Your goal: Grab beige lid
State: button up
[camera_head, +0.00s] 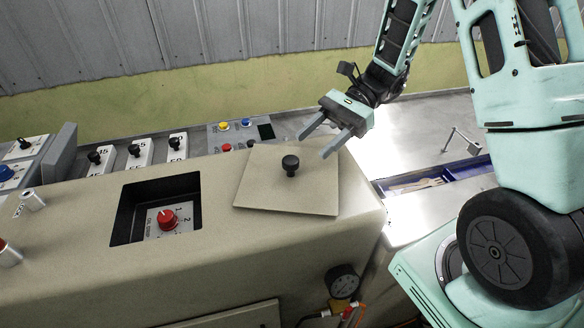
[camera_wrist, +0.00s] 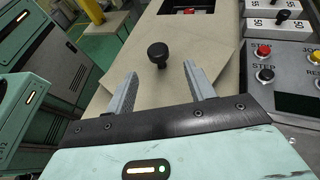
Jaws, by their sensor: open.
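The beige lid (camera_head: 268,196) is a flat square plate with a black knob (camera_head: 291,164) on its middle. It lies on the beige machine top, turned a little, to the right of a square opening. My gripper (camera_head: 313,147) is open and empty, behind and to the right of the knob, apart from it in the head view. In the wrist view the lid (camera_wrist: 200,58) lies ahead of my gripper (camera_wrist: 161,86), and the knob (camera_wrist: 158,54) shows beyond and roughly between the fingertips. Whether the fingers touch the lid is not clear.
The opening (camera_head: 126,214) holds a red rotary knob (camera_head: 167,219). Control panels with knobs and buttons (camera_head: 240,132) stand behind the machine top. A pressure gauge (camera_head: 342,281) is on its front. A blue tray (camera_head: 437,180) sits in the metal surface at right.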

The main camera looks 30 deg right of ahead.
aim_at(297, 158)
jog(key=x, duration=0.2)
jog(key=shift+a+f, duration=0.15)
jog(key=shift+a, duration=0.15)
jog(key=p+x, duration=0.2)
jog(key=x, duration=0.2)
jog(key=shift+s+a+p, duration=0.1)
jog(key=shift+s+p, duration=0.15)
jog(key=shift+p, duration=0.15)
jog(key=shift+a+f, duration=0.2)
jog(key=shift+a, duration=0.25)
grip_shut()
